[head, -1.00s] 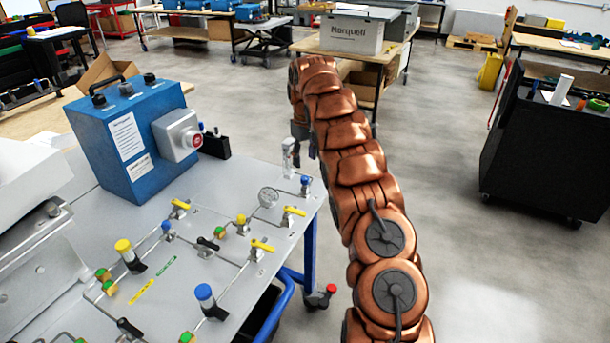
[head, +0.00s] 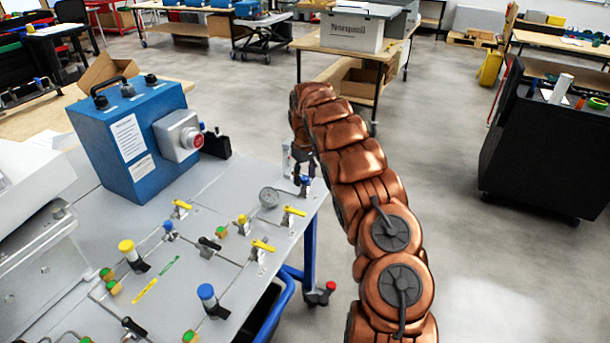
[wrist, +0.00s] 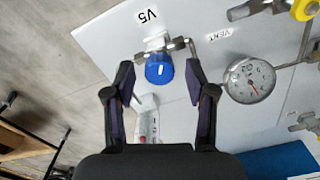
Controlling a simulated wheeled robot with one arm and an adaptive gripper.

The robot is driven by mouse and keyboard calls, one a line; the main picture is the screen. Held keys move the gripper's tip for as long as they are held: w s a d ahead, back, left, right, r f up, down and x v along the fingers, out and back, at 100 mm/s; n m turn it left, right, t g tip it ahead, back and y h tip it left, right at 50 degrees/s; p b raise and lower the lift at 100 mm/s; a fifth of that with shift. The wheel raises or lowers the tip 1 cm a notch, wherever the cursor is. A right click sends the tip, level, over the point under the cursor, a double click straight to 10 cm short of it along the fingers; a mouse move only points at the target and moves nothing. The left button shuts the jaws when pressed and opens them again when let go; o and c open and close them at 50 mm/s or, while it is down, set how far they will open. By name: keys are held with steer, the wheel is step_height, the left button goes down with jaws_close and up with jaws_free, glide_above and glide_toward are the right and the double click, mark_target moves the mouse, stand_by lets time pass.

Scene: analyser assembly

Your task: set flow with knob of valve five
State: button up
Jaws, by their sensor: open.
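Valve five has a round blue knob (wrist: 159,68) with a white mark on top, beside the printed V5 label in the wrist view. In the head view its small blue knob (head: 305,180) is at the panel's far right corner. My gripper (wrist: 159,80) is open, with one dark finger on each side of the knob in the picture. Whether the fingers are at knob height or still above it I cannot tell. No contact shows. In the head view the gripper (head: 306,163) is just above the valve, partly hidden by my copper arm.
A round pressure gauge (wrist: 249,80) stands close to the right finger in the wrist view. Yellow-handled valves (head: 292,211) and thin pipes cover the panel. A blue box (head: 130,140) stands behind on the left. Open floor lies right of the panel.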

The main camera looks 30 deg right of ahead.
jaws_close()
stand_by(0.3)
steer(key=shift+f+m+b, duration=0.1)
steer(key=shift+m+b, duration=0.2)
steer(key=shift+b, duration=0.2)
steer(key=shift+w+m+b, duration=0.1)
steer(key=shift+m+b, duration=0.8)
steer(key=shift+b, duration=0.1)
steer(key=shift+m+b, duration=0.7)
steer(key=shift+m, duration=0.5)
steer(key=shift+r, duration=0.2)
jaws_free()
